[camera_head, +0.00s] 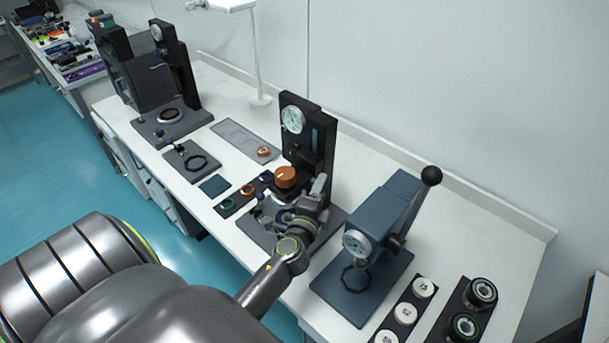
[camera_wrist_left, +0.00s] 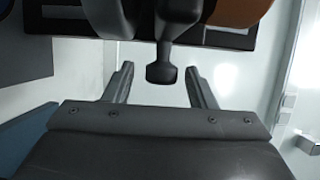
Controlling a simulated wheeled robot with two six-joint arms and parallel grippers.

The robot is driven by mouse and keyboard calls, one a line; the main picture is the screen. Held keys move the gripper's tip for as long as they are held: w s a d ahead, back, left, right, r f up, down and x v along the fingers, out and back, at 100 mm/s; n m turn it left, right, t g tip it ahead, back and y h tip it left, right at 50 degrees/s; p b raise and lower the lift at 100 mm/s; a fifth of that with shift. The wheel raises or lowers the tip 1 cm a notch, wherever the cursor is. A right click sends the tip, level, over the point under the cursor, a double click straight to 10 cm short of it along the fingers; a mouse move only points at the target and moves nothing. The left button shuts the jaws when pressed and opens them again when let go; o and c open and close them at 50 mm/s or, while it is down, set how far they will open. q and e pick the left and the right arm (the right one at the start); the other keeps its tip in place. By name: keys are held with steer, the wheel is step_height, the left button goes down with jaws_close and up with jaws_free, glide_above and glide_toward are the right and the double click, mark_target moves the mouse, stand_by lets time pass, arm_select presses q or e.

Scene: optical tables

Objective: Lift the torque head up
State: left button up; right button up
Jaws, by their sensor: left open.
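The middle stand has a black column (camera_head: 321,137) with a white dial (camera_head: 293,119). An orange round part (camera_head: 286,177) sits on the front of this column; it looks like the torque head, but I cannot be sure. My left gripper (camera_head: 309,198) is at the right front of this stand and hides part of its base. In the left wrist view the gripper (camera_wrist_left: 160,72) is open, with a dark knobbed handle (camera_wrist_left: 162,72) between its fingertips, apparently not clamped. An orange part (camera_wrist_left: 238,11) shows at that view's upper right. My right gripper is not in view.
A blue lever press (camera_head: 386,219) with a black ball knob stands close to the right of my left gripper. White and black round parts lie on trays at the front right.

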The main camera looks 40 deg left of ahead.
arm_select(q)
steer(key=b+v, duration=0.2)
steer(key=v, duration=1.2)
steer(key=shift+b, duration=0.35)
